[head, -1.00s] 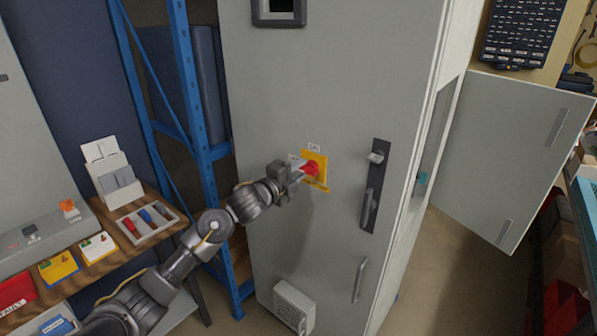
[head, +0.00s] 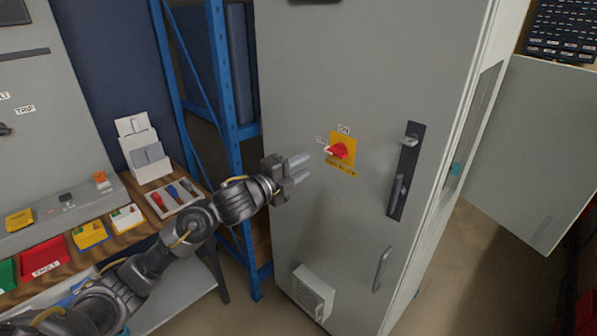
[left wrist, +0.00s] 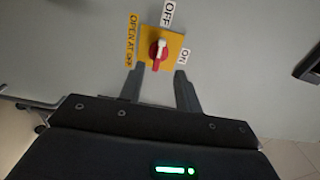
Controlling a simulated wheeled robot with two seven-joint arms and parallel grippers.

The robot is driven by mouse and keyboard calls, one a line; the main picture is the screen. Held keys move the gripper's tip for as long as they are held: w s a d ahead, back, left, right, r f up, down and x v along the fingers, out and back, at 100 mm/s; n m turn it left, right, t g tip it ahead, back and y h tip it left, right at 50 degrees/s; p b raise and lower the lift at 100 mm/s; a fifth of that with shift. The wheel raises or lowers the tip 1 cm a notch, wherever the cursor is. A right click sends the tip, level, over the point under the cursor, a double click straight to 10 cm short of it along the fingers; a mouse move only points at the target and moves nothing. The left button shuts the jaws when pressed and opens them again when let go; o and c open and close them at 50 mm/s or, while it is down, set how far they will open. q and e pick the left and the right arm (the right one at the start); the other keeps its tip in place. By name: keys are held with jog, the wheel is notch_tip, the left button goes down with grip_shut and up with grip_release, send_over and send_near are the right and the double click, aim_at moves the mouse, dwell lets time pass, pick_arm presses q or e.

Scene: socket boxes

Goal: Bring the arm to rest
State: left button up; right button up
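My left gripper (head: 305,166) is in front of the grey cabinet door (head: 340,230), to the left of the rotary switch and apart from it. Its two fingers are spread with nothing between them. The switch has a red knob (head: 343,152) on a yellow plate (head: 350,138), with an ON label above and an OFF label at the left. The knob's white-marked end points left, toward OFF. In the left wrist view the red knob (left wrist: 158,52) shows beyond the open fingertips, its white mark toward the OFF label. My right gripper is in neither view.
A black door handle (head: 405,172) is to the right of the switch. A blue rack post (head: 222,90) stands left of the cabinet. An open door panel (head: 530,150) stands at the right.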

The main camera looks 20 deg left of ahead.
pick_arm(q)
jog(key=shift+s+a, duration=0.1)
jog(key=shift+s, duration=0.2)
